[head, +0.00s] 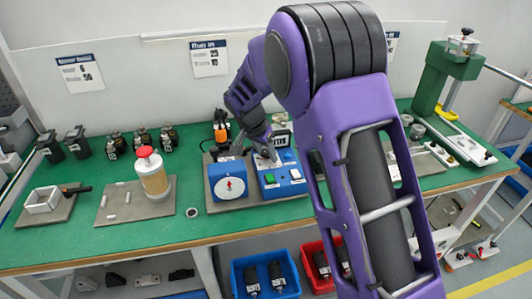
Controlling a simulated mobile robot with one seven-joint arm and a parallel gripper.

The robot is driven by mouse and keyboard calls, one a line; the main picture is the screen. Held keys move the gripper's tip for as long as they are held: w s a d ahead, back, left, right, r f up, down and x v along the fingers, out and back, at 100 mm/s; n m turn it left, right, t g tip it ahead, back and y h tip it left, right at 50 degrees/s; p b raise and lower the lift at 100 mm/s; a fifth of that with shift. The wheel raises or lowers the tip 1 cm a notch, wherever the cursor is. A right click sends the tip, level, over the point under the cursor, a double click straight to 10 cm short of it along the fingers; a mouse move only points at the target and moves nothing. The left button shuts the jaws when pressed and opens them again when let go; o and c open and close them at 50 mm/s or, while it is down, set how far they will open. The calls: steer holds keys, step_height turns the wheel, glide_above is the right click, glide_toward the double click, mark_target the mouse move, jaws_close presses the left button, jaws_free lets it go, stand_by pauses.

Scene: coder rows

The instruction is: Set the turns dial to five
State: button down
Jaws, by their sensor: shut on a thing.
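A blue control box (284,186) stands on the green bench near the middle, with a green button (270,179) and a white button (295,174) on its sloped face. My gripper (268,156) points down at the upper left part of this face, shut on what appears to be the turns dial there. The fingers hide the dial, so its setting cannot be read. To the left, a second blue box (216,172) carries a round white gauge (231,187) with a red pointer standing roughly upright.
My purple arm crosses the right middle and hides part of the bench. A red-capped jar (153,177) stands on a grey plate to the left. A green press (447,75) stands at the right. Blue (237,281) and red (309,274) bins sit below.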

steer(key=shift+d+n+y+b, duration=0.1)
steer(key=shift+n+y+b, duration=0.4)
steer(key=shift+n, duration=0.7)
steer(key=n+y, duration=0.1)
steer(key=n, duration=0.1)
steer(key=shift+d+r+n+t, duration=0.1)
steer(key=shift+n+t, duration=0.3)
steer(key=n+p, duration=0.1)
steer(key=n+y+p, duration=0.1)
steer(key=n, duration=0.1)
steer(key=n+y+p, duration=0.1)
steer(key=n+p, duration=0.1)
steer(key=shift+d+r, duration=0.15)
steer(key=shift+d, duration=0.1)
steer(key=n+g+y+p, duration=0.1)
steer(key=n+p, duration=0.1)
steer(key=n, duration=0.1)
steer(key=n+y+p, duration=0.1)
steer(key=n+p, duration=0.2)
steer(key=shift+w+d+n+g, duration=0.1)
steer(key=shift+n+g, duration=0.3)
steer(key=n+g+p, duration=0.1)
steer(key=n, duration=0.2)
steer(key=shift+w+y+p, duration=0.1)
steer(key=shift+y+p, duration=0.2)
steer(key=shift+y, duration=0.1)
steer(key=shift+w+f+n+g, duration=0.15)
steer(key=shift+n+g, duration=0.45)
steer(key=shift+n, duration=1.1)
steer(key=shift+f, duration=0.1)
